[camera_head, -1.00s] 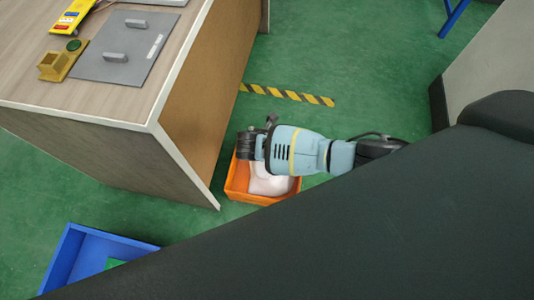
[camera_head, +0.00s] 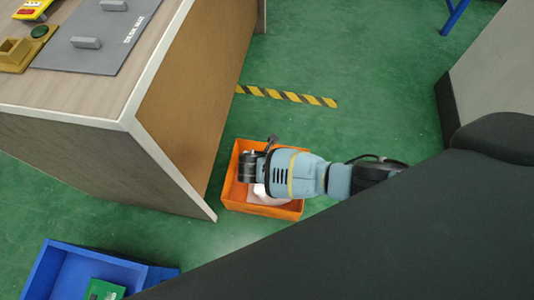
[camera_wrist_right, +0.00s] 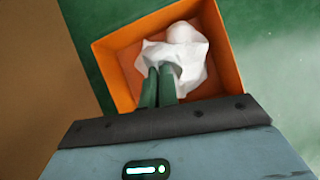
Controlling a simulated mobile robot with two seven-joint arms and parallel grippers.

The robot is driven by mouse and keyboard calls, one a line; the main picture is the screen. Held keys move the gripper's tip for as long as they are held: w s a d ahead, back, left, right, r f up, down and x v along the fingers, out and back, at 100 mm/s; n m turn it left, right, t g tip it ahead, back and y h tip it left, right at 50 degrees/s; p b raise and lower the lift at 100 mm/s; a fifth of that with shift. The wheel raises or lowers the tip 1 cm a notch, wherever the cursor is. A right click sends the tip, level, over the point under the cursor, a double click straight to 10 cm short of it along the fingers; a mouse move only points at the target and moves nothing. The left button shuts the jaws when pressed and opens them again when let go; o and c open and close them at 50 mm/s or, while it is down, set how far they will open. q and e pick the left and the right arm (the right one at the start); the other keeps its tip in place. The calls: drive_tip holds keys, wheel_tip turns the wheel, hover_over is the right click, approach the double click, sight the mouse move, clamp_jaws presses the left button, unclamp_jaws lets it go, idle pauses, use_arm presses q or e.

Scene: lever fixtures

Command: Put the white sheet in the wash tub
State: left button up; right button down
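The white sheet (camera_wrist_right: 178,58) is a crumpled white bundle inside an orange open box (camera_wrist_right: 232,50) on the floor. In the head view, part of the sheet (camera_head: 265,197) shows in the orange box (camera_head: 236,205), below my right arm, which covers the rest. My right gripper (camera_wrist_right: 159,72) reaches into the box, and its two dark green fingers are close together with sheet fabric bunched at their tips. In the head view the fingers are hidden behind the wrist. Nothing in view is marked as the wash tub. My left gripper is not in view.
A blue open container (camera_head: 62,268) with a green item (camera_head: 103,290) stands on the floor at lower left. A wooden desk (camera_head: 80,160) stands left of the orange box, close to it. Yellow-black floor tape (camera_head: 288,96) lies beyond, with clear green floor around it.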

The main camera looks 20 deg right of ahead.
drive_tip(key=shift+f, duration=0.5)
drive_tip(key=c, duration=1.6)
unclamp_jaws()
drive_tip(key=o, duration=0.6)
drive_tip(key=o, duration=0.7)
